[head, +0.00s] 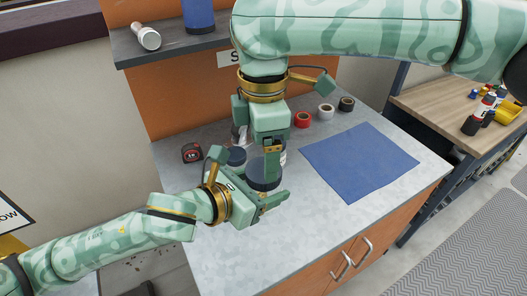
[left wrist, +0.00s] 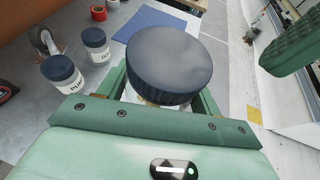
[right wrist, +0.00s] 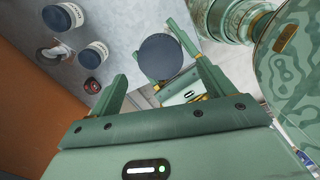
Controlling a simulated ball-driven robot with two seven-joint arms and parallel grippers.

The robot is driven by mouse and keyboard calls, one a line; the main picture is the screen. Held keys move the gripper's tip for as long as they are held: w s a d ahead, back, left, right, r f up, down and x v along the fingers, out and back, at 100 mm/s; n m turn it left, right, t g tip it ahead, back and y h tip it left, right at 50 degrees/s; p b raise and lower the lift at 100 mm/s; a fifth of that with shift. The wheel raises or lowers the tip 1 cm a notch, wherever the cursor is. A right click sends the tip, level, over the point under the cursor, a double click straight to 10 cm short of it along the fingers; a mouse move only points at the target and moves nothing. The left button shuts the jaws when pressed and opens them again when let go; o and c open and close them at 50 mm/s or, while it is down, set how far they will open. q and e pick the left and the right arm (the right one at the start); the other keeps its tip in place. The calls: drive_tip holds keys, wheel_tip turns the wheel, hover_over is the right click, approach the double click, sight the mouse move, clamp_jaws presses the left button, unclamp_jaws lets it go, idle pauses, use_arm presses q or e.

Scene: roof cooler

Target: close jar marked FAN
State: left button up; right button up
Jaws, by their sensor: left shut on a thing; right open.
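A jar with a wide dark blue lid (head: 264,173) stands in the grasp of my left gripper (head: 266,200) over the grey worktop. In the left wrist view the lid (left wrist: 170,62) sits on top of a pale jar body (left wrist: 150,100) between the fingers. The held jar's label is hidden, and I cannot tell how tight the lid is. My right gripper (head: 271,160) points down above the lid, with its fingers open. In the right wrist view the lid (right wrist: 160,57) shows between and beyond the open fingers.
Two more dark-lidded jars (left wrist: 58,68) (left wrist: 94,38) stand close by, beside a caster wheel (left wrist: 45,40). A red tape measure (head: 191,152) lies at the left. Tape rolls (head: 325,111) line the back. A blue cloth (head: 360,162) covers the right; the front worktop is clear.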

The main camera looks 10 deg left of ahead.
sight(264, 188)
drive_tip(key=shift+c, duration=0.2)
drive_tip(key=shift+f, duration=0.2)
drive_tip(key=shift+s+a+r+n+g+y, duration=0.15)
drive_tip(key=shift+s+a+n+g+y, duration=0.15)
drive_tip(key=shift+s+a, duration=0.2)
drive_tip(key=shift+s+a+r+n+g+y, duration=0.15)
drive_tip(key=shift+s+a+n+g+y, duration=0.05)
drive_tip(key=shift+s+a+n, duration=0.25)
drive_tip(key=r+n, duration=0.1)
drive_tip(key=w+d+r+n, duration=0.1)
drive_tip(key=n, duration=0.1)
drive_tip(key=r+n, duration=0.1)
drive_tip(key=n, duration=0.1)
drive_tip(key=shift+w+d+r+n+t+h, duration=0.2)
drive_tip(key=shift+w+n+t+h, duration=0.1)
drive_tip(key=shift+t, duration=0.1)
drive_tip(key=shift+w+d+n, duration=0.15)
drive_tip(key=shift+d+n, duration=0.15)
drive_tip(key=shift+n, duration=0.05)
drive_tip(key=shift+f, duration=0.15)
drive_tip(key=shift+f, duration=3.95)
